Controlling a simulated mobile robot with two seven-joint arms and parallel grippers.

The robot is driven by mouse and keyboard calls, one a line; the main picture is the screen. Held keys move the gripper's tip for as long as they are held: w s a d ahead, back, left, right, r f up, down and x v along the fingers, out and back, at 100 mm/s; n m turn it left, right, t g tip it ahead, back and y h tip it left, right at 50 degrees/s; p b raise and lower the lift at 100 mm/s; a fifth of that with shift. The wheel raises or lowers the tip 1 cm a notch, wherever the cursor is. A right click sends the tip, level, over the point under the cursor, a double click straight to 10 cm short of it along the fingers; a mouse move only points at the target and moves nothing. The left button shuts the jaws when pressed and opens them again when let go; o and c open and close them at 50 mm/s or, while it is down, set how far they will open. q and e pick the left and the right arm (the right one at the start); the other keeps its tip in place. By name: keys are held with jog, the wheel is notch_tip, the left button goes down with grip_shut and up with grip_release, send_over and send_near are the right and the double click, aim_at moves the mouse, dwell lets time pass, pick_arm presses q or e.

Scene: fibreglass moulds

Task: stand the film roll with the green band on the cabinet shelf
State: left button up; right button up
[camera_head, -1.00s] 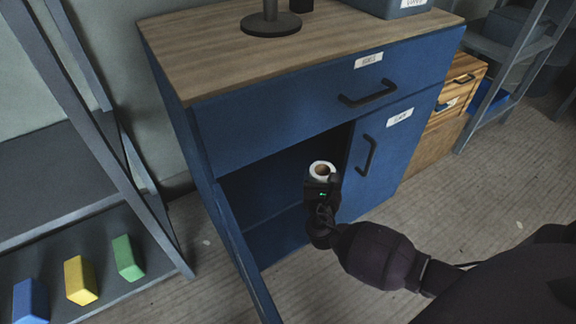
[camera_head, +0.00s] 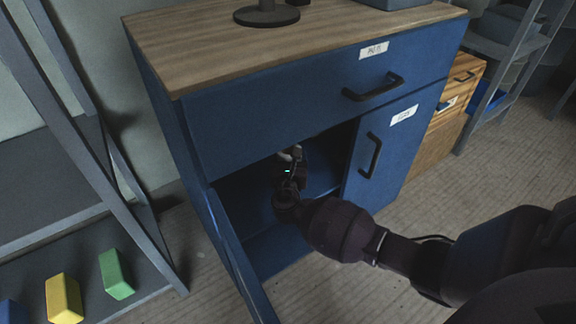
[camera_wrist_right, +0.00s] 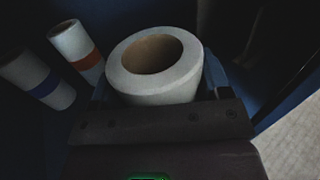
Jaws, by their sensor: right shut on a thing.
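My right gripper (camera_head: 289,167) reaches through the open left side of the blue cabinet (camera_head: 270,120). It is shut on a white film roll (camera_wrist_right: 152,85), held upright with its brown core facing up. Only a sliver of this roll (camera_head: 290,153) shows in the head view. Its band is hidden, so I cannot see its colour. The roll is inside the cabinet above the shelf (camera_head: 243,208); I cannot tell whether its base touches. In the wrist view, a roll with an orange band (camera_wrist_right: 77,44) and one with a blue band (camera_wrist_right: 40,82) are left of it. My left gripper is out of view.
The cabinet's left door (camera_head: 240,262) stands open. The right door (camera_head: 388,150) and the drawer (camera_head: 330,85) above are shut. A grey rack (camera_head: 75,230) with yellow (camera_head: 63,297) and green (camera_head: 115,273) blocks stands at left. The cabinet top holds a dark stand (camera_head: 266,16).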

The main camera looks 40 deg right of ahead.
pick_arm(q)
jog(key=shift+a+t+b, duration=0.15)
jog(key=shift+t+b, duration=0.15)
jog(key=shift+b, duration=0.15)
pick_arm(e)
notch_tip(320, 180, down, 2)
jog(key=shift+f, duration=0.1)
jog(key=shift+f, duration=0.1)
jog(key=o, duration=1.2)
jog(key=shift+f, duration=0.1)
